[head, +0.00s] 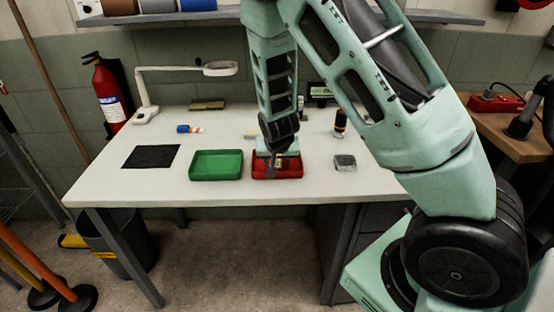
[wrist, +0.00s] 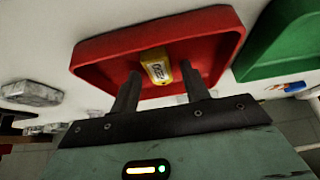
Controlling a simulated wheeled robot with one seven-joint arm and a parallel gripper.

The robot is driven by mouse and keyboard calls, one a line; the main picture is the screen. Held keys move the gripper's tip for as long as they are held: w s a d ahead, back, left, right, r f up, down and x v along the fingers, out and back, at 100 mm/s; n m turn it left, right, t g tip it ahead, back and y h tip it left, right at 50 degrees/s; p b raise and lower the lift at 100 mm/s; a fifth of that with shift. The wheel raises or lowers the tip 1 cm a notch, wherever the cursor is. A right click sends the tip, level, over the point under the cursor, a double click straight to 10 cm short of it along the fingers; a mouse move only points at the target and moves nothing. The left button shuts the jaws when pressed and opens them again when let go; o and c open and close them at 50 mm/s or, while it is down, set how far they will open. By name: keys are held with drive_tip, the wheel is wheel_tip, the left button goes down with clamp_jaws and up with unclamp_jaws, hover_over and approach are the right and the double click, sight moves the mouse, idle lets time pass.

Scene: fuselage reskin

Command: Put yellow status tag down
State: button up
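The yellow status tag (wrist: 158,69), with a white label and dark print, is in the red tray (wrist: 105,52) in the wrist view. It lies between and slightly beyond my fingertips. My gripper (wrist: 163,78) has its fingers spread wider than the tag, with a visible gap on the right side. In the head view, my gripper (head: 276,166) points down into the red tray (head: 291,174), and a small yellow patch of the tag (head: 280,161) shows beside the fingers. Whether the left finger touches the tag is unclear.
A green tray (head: 216,165) stands just left of the red tray on the white table (head: 230,193). A black mat (head: 151,157) lies further left. A grey block (head: 345,162) is to the right, with a small dark bottle (head: 340,124) behind it. A desk lamp (head: 146,112) stands at the back left.

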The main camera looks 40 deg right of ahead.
drive_tip(key=shift+r, duration=0.3)
drive_tip(key=p+v, duration=0.3)
drive_tip(key=v, duration=0.8)
drive_tip(key=s+a+r+n+g+y, duration=0.1)
drive_tip(key=s+a+n+g+y, duration=0.15)
drive_tip(key=s+a, duration=0.5)
drive_tip(key=s+a+r+n+g+y, duration=0.15)
drive_tip(key=s+a+n, duration=0.25)
drive_tip(key=a, duration=0.6)
drive_tip(key=s+a+r+n, duration=0.2)
drive_tip(key=s+n, duration=0.2)
drive_tip(key=s, duration=0.3)
drive_tip(key=s+a+r+n+g, duration=0.1)
drive_tip(key=s+a+r+n, duration=0.2)
drive_tip(key=s, duration=0.4)
drive_tip(key=shift+r+n, duration=0.3)
drive_tip(key=shift+n, duration=0.15)
